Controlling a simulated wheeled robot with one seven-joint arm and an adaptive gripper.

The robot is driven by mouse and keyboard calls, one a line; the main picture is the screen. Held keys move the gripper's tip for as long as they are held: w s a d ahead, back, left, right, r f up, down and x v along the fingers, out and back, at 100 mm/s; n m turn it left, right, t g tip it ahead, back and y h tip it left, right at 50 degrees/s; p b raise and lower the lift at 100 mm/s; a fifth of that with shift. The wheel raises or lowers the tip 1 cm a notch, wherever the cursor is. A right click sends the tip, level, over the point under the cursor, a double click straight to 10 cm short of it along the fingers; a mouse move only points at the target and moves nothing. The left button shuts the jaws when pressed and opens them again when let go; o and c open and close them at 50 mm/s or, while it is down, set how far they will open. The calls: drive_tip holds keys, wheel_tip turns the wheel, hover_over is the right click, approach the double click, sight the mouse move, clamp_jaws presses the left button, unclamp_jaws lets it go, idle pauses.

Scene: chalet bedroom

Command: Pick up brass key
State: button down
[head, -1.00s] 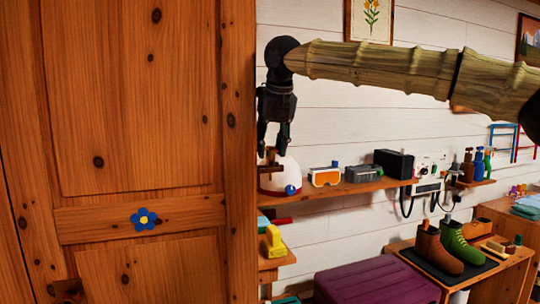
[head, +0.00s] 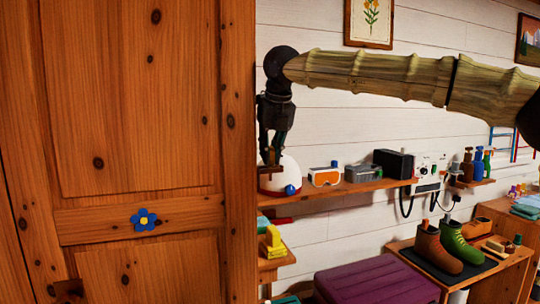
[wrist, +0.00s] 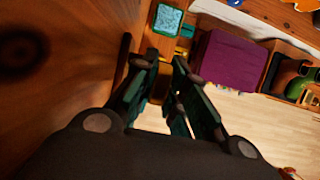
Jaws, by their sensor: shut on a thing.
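My gripper (head: 271,158) points down in the head view, just right of the wooden door's edge. It is shut on a small brown-brass piece (head: 271,171), which looks like the brass key. The key hangs at the fingertips in front of a white and red helmet (head: 291,175), and the fingers hide its upper part. In the wrist view, my gripper (wrist: 164,62) has its fingertips close together. A brownish piece (wrist: 157,90) shows between the fingers, too dark to make out its shape.
A wooden door (head: 130,110) with a blue flower fills the left, close to my gripper. Behind it, a wall shelf (head: 340,190) holds goggles (head: 325,176) and other gear. A purple bench (head: 375,283) and a boot table (head: 483,272) stand below. Open floor (wrist: 260,120) shows in the wrist view.

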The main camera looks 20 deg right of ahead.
wheel_tip(320, 180, up, 7)
drive_tip(key=shift+d+f+b, duration=0.15)
drive_tip(key=shift+f+b, duration=0.05)
drive_tip(key=shift+b, duration=0.55)
drive_tip(key=d+b, duration=0.3)
drive_tip(key=d, duration=1.6)
drive_tip(key=shift+w+d+r, duration=0.15)
drive_tip(key=shift+w+d, duration=0.2)
drive_tip(key=shift+d, duration=0.05)
